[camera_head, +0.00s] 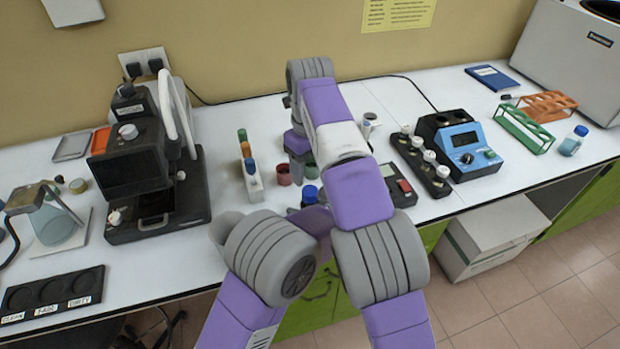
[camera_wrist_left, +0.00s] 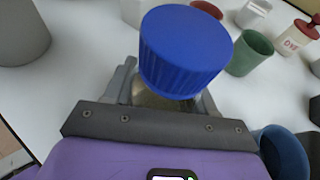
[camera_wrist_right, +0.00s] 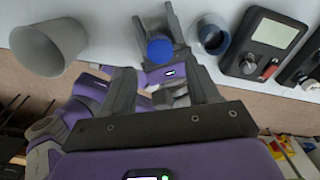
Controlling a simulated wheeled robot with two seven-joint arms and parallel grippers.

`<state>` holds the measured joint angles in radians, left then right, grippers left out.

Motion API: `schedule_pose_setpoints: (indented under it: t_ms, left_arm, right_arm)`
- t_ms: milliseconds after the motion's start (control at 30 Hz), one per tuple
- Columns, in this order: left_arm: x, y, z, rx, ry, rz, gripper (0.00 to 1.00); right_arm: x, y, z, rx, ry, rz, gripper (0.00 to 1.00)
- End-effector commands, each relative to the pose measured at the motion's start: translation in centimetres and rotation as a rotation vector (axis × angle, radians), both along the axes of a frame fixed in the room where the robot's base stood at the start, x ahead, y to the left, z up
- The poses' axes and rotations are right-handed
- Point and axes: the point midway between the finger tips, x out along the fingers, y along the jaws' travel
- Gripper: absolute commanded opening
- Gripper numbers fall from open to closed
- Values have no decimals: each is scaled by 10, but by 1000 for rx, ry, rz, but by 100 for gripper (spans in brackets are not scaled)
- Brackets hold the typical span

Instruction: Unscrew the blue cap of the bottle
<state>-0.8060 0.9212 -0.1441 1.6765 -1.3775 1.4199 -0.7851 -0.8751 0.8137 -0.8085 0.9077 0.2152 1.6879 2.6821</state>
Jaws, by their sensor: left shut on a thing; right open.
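The bottle's blue cap (camera_wrist_left: 185,55) is on top of the bottle (camera_wrist_left: 150,98), whose pale body shows just under it. My left gripper (camera_wrist_left: 160,92) is shut on the bottle below the cap. In the head view the cap (camera_head: 309,194) shows near the table's front edge, with the left gripper (camera_head: 312,213) around it partly hidden by my arms. My right gripper (camera_wrist_right: 163,82) is open and empty. In the right wrist view the cap (camera_wrist_right: 160,48) lies beyond its fingertips, apart from them. In the head view the right gripper's fingers are mostly hidden.
A grey cup (camera_wrist_right: 45,48) and a blue-rimmed cup (camera_wrist_right: 212,36) stand near the bottle. Red (camera_head: 284,175) and green (camera_wrist_left: 252,53) cups are behind it. A microscope-like device (camera_head: 150,165) is at left; a blue instrument (camera_head: 462,142) and test tube racks (camera_head: 525,128) are at right.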

Motion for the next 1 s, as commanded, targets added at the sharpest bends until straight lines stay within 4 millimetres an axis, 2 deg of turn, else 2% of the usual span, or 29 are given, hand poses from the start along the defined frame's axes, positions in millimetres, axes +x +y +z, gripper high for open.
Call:
schedule_pose_setpoints:
  t_ms: [400, 600, 833, 1000]
  left_arm:
    - [0, 0, 0, 0, -1, 0, 0]
    - [0, 0, 0, -1, -1, 0, 0]
    - [0, 0, 0, 0, -1, 0, 0]
    - [0, 0, 0, 0, -1, 0, 0]
  right_arm:
    - [-1, 0, -55, -1, 2, 4, 60]
    - [-1, 0, -65, -1, 0, 3, 60]
    - [-1, 0, -65, -1, -1, 4, 60]
    - [0, 0, -65, -1, -1, 4, 34]
